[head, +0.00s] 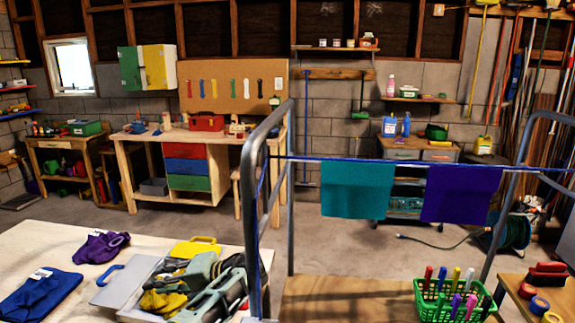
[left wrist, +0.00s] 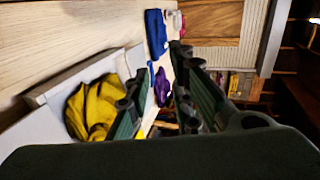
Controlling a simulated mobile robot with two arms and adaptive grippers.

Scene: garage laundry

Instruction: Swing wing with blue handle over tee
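The folding board lies on the pale table. Its grey wing (head: 126,283) with the blue handle (head: 107,273) is on the left and looks laid open. The yellow tee (head: 160,301) lies crumpled on the board, partly hidden by my gripper. A yellow handle (head: 206,240) shows at the board's far edge. My left gripper (head: 184,289) is over the board, to the right of the blue handle and apart from it. In the left wrist view its fingers (left wrist: 155,88) are spread with nothing between them; the tee (left wrist: 92,105) and blue handle (left wrist: 150,73) show beyond. My right gripper is out of view.
A blue garment (head: 42,294) and a purple garment (head: 99,247) lie left of the board. A metal rack (head: 268,190) stands right of the table, with a teal cloth (head: 356,189) and a purple cloth (head: 458,193) hanging on its line. A green basket (head: 440,301) holds several pegs.

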